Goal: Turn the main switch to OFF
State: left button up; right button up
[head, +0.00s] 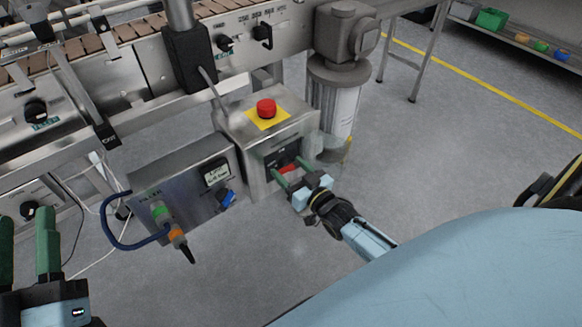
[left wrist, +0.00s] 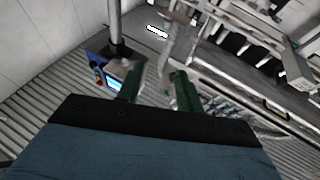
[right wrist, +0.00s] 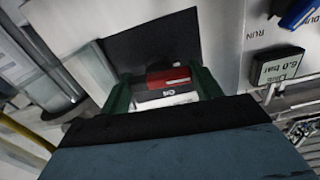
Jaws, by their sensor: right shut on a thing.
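The main switch is a red handle (head: 287,169) on a dark plate on the front of the steel box below the red emergency button. In the right wrist view the red handle (right wrist: 168,76) lies between the two green fingers. My right gripper (head: 290,172) is shut on it. A small black label with white lettering shows just beside the handle; I cannot read it surely. The handle's exact angle is partly hidden by the fingers. My left gripper (head: 27,242) is open and empty, away from the box, at the lower left.
The red emergency button (head: 266,108) on its yellow plate tops the same box. A control panel (head: 180,185) with gauge, blue knob and cable connectors stands to its left. A motor column (head: 340,100) rises to the right. The floor in front is clear.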

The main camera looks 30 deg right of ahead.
jog(key=shift+n, duration=0.6)
pick_arm(q)
jog(key=shift+w+f+g, duration=0.2)
jog(key=shift+f+g, duration=0.15)
jog(key=shift+f, duration=0.2)
jog(key=shift+w+f+g, duration=0.15)
jog(key=shift+f+g, duration=0.2)
jog(key=shift+f, duration=0.15)
jog(key=shift+a, duration=0.1)
pick_arm(e)
jog(key=o, duration=1)
jog(key=shift+s, duration=0.2)
pick_arm(q)
jog(key=s+a+f+g+y+p, duration=0.2)
jog(key=s+f+g, duration=0.1)
jog(key=f+g, duration=0.3)
jog(key=s+a+f+g+y+p, duration=0.2)
jog(key=f+g, duration=0.4)
jog(key=f, duration=0.4)
jog(key=shift+s+a+n+y+p, duration=0.3)
jog(key=shift+s+a+y+p, duration=0.15)
jog(key=shift+s, duration=0.3)
pick_arm(e)
jog(key=s, duration=0.8)
jog(key=s+d, duration=0.1)
jog(key=s, duration=0.4)
